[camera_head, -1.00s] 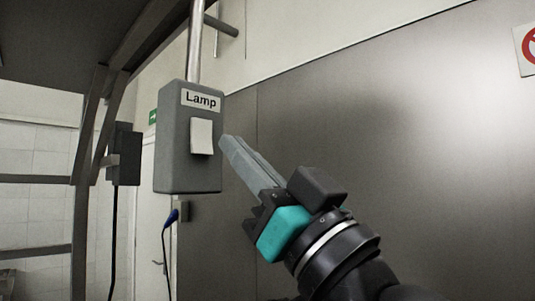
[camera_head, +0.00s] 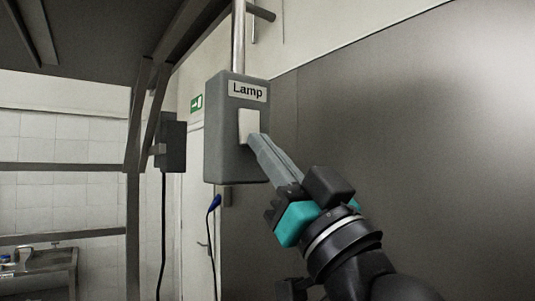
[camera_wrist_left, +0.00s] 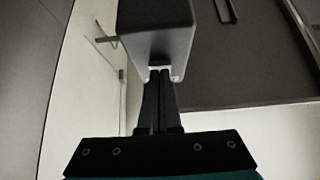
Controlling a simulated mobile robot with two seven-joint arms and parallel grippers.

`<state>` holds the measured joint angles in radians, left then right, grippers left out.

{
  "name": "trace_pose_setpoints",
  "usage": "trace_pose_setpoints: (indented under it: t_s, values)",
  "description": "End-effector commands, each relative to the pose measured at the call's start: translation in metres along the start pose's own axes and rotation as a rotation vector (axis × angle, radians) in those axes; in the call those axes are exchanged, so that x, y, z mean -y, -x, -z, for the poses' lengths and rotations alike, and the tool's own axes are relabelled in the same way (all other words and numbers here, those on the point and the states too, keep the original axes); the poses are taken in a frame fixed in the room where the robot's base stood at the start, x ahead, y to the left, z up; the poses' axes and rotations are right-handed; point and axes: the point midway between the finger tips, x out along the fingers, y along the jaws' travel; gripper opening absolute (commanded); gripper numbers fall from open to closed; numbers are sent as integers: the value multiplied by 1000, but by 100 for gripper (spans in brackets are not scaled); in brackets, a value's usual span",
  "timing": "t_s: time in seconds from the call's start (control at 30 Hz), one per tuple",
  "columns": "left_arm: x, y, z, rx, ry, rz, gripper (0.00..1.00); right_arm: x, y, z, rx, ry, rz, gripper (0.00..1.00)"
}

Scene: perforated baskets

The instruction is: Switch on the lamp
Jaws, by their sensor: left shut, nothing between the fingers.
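A grey switch box (camera_head: 228,150) labelled "Lamp" hangs on a metal pole. A white rocker switch (camera_head: 249,122) is on its front face. My left gripper (camera_head: 255,142) is shut and empty, with its fingertips at the lower right edge of the switch. They look close to it or touching; I cannot tell which. In the left wrist view the dark box (camera_wrist_left: 157,25) is ahead of the shut fingertips (camera_wrist_left: 160,76), and a small pale part of the switch (camera_wrist_left: 159,69) shows just above them. The lamp itself is not seen. My right gripper is not in view.
A dark metal frame (camera_head: 135,130) stands left of the box, with a smaller black box (camera_head: 173,145) on it. A blue plug on a cable (camera_head: 213,204) hangs below the switch box. A large grey panel (camera_head: 400,150) fills the right side.

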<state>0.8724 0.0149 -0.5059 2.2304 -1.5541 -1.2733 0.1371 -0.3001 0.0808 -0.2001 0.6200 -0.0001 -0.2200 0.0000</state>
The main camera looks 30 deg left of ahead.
Motion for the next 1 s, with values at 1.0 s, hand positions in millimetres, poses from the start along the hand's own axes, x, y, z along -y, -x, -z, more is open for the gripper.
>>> trace_pose_setpoints:
  t_s: [1.0]
  values:
    - [-1, 108, -14, -42, 1, -4, 0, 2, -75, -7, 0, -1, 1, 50]
